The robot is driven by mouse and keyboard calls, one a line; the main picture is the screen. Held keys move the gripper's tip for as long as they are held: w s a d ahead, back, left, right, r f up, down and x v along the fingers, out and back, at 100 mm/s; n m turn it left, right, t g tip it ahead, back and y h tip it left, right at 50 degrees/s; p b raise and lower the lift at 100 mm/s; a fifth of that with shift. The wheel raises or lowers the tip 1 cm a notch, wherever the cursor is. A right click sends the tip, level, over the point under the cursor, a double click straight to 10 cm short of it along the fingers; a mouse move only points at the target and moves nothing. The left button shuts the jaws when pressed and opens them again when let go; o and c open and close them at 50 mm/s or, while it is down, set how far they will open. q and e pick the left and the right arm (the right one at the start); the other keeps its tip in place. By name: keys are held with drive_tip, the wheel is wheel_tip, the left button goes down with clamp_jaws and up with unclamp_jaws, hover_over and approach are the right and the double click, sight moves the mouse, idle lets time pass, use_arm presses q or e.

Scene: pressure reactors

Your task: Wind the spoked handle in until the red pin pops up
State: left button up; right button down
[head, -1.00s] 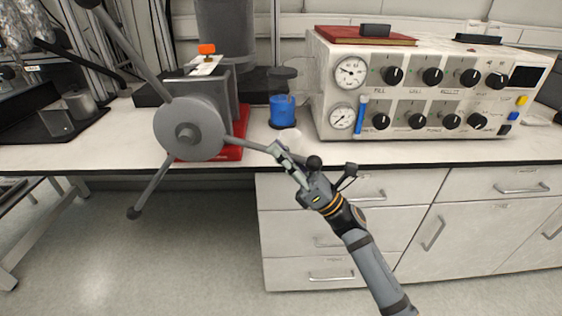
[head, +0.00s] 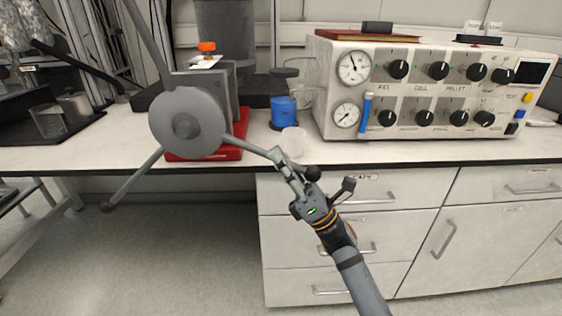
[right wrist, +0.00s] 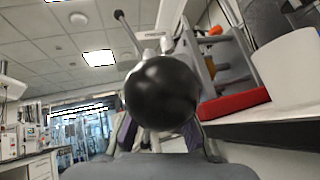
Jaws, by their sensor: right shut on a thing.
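The spoked handle (head: 187,122) has a grey hub and long spokes. One spoke rises out of the top of the head view, one points down left to a dark ball end, and one points right and slightly down. My right gripper (head: 285,165) is shut on that right spoke near its outer end. In the right wrist view the spoke's black ball (right wrist: 162,92) fills the middle and hides most of the grip. I cannot make out a red pin; an orange-red knob (head: 207,47) tops the grey body behind the hub. My left gripper is not in view.
The handle's body stands on a red base (head: 225,149) at the bench edge. A blue-filled bottle (head: 284,110) and a white cup (head: 293,141) stand close right. A control box (head: 425,115) with gauges stands further right. Drawers (head: 320,235) lie below the bench.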

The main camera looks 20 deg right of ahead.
drive_tip(key=shift+f, duration=0.1)
drive_tip(key=c, duration=1.3)
unclamp_jaws()
drive_tip(key=shift+c, duration=0.2)
drive_tip(key=v, duration=1.2)
